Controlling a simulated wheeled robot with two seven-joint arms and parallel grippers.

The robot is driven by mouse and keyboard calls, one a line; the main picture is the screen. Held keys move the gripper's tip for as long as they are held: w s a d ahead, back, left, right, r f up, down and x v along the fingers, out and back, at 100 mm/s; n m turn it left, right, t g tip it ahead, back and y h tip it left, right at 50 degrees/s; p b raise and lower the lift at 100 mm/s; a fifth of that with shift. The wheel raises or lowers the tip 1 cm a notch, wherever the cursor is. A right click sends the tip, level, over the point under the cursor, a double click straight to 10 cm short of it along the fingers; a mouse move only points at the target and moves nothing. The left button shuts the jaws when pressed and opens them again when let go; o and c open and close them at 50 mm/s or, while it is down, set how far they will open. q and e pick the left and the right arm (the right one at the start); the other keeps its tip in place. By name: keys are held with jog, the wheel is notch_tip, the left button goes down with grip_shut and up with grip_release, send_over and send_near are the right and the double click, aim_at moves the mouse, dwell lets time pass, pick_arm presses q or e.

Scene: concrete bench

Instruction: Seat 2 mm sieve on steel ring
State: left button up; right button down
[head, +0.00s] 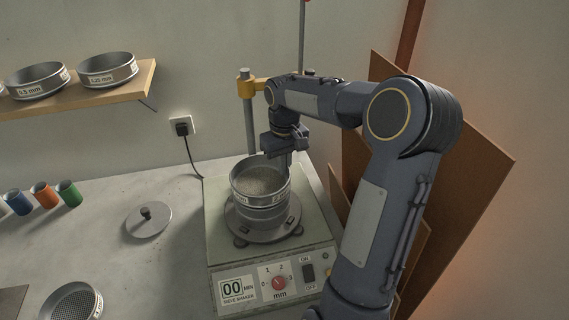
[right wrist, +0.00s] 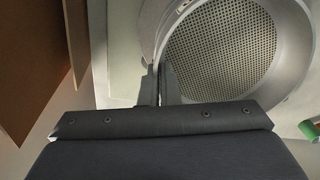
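The sieve (head: 246,190) is a round steel pan with a grey mesh floor. It is over the steel ring (head: 263,216) on the shaker, roughly level; its label is partly readable and seems to start with a 2. Whether it rests fully on the ring or sits slightly off it, I cannot tell. My right gripper (head: 284,160) is at the far right side of its rim. In the right wrist view the two fingers (right wrist: 160,85) are close together on the wall of the sieve (right wrist: 222,50), whose mesh fills the upper right. My left gripper is not in view.
The shaker (head: 222,257) has a clamp post (head: 250,125) behind it. A lid with a knob (head: 148,220) and another sieve (head: 72,303) lie on the bench at left. Coloured cups (head: 43,195) stand farther left. A shelf (head: 130,95) holds labelled sieves. Brown boards (head: 455,170) lean at right.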

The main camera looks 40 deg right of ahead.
jog(key=shift+f, duration=0.35)
jog(key=c, duration=2.1)
grip_release()
jog(key=o, duration=0.5)
jog(key=shift+r+b, duration=0.4)
jog(key=shift+r, duration=3.5)
